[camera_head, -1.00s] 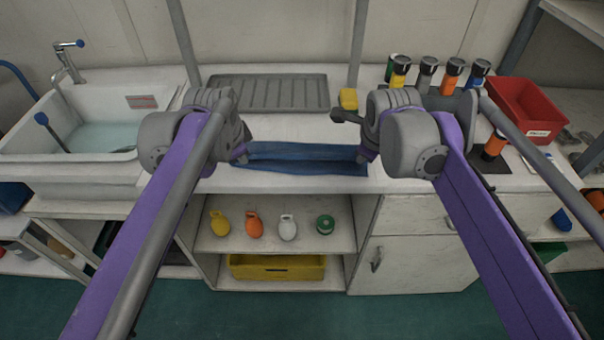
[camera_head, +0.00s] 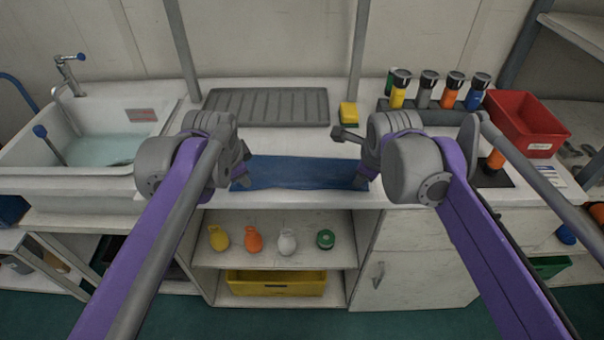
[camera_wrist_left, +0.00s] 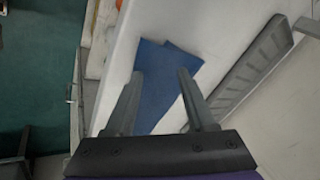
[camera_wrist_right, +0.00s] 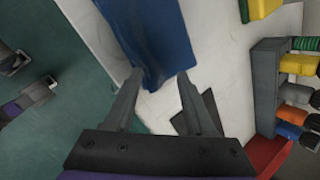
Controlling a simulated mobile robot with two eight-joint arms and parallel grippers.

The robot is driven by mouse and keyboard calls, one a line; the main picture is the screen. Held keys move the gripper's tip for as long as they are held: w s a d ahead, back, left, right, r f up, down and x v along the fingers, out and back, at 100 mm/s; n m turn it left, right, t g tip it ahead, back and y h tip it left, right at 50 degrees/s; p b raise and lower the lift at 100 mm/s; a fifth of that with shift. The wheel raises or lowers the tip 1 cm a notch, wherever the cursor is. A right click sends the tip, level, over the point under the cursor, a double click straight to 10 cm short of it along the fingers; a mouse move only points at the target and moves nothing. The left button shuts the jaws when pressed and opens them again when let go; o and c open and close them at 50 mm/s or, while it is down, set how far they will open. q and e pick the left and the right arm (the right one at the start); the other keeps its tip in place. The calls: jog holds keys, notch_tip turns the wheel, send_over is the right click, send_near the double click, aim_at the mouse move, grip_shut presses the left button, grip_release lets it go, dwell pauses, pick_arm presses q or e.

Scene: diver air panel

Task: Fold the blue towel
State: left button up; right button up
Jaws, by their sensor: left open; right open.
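The blue towel (camera_head: 298,173) lies as a wide, low strip along the front of the white worktop, between my two grippers. My left gripper (camera_head: 240,182) is at its left end, mostly hidden behind my arm. In the left wrist view its jaws (camera_wrist_left: 160,76) are apart, with the towel (camera_wrist_left: 158,95) showing between and beyond them; overlapping layers show at its end. My right gripper (camera_head: 361,181) is at the towel's right end. In the right wrist view its jaws (camera_wrist_right: 160,75) are apart, with the towel's end (camera_wrist_right: 152,38) just beyond them. I cannot tell whether the fingers touch the cloth.
A grey ribbed tray (camera_head: 266,106) and a yellow sponge (camera_head: 348,113) lie behind the towel. A sink (camera_head: 95,145) is at left. Several coloured cylinders stand in a rack at right, near a red bin (camera_head: 527,124). Open shelves are below.

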pick_arm(q)
jog(key=v, duration=1)
jog(key=shift+s, duration=0.6)
pick_arm(e)
jog(key=v, duration=1)
jog(key=shift+s, duration=0.6)
pick_arm(q)
jog(key=shift+c, duration=0.3)
pick_arm(e)
jog(key=shift+c, duration=0.3)
